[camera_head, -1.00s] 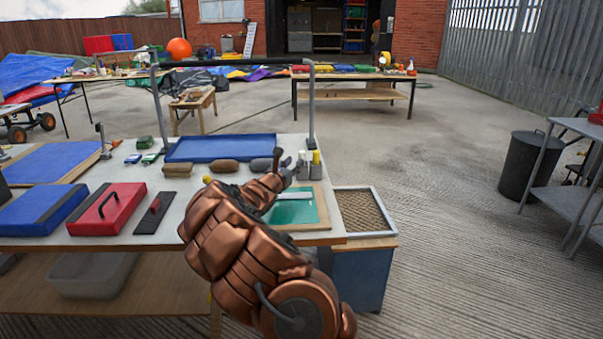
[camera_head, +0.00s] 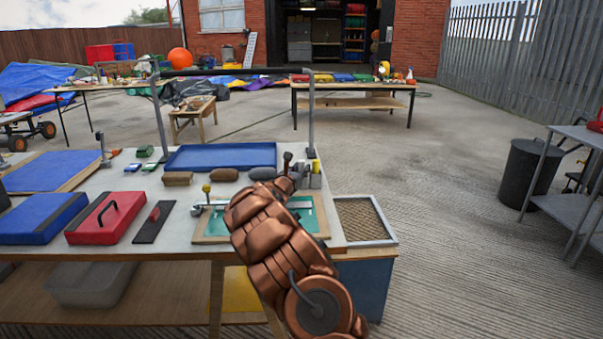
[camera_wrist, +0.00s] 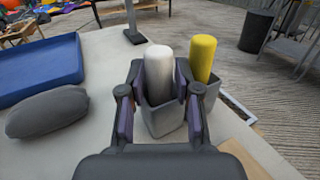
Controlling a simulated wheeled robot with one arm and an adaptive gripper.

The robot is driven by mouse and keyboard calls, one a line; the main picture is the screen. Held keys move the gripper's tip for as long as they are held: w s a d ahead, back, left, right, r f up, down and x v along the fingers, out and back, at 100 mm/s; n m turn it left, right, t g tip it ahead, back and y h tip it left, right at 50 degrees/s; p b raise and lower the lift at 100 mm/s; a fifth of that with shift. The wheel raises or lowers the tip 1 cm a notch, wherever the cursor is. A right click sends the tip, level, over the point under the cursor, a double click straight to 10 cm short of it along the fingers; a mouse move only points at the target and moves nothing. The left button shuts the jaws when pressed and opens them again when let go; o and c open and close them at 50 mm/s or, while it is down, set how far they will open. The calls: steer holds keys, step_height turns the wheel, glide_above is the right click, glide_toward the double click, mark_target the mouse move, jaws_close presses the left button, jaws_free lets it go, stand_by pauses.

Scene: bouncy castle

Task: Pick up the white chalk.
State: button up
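The white chalk (camera_wrist: 159,64) is a thick, round-topped stick standing upright in a grey square holder (camera_wrist: 163,120) in the wrist view. My gripper (camera_wrist: 160,88) is open. Its two dark fingers with purple pads are on the left and right of the chalk and holder, with the chalk between them. I cannot tell whether the pads touch it. In the head view my gripper (camera_head: 290,168) is at the table's right end, and my arm and gripper mostly hide the white chalk.
A yellow chalk (camera_wrist: 202,57) stands in a similar holder close on the right. A dark grey oval object (camera_wrist: 47,111) and a blue tray (camera_wrist: 40,66) lie to the left. A metal post (camera_wrist: 131,15) stands behind. A green board (camera_head: 304,214) lies on the table (camera_head: 183,228) beside my arm.

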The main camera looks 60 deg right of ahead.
steer(key=shift+w+d+r, duration=0.1)
steer(key=shift+d, duration=0.3)
steer(key=c, duration=0.6)
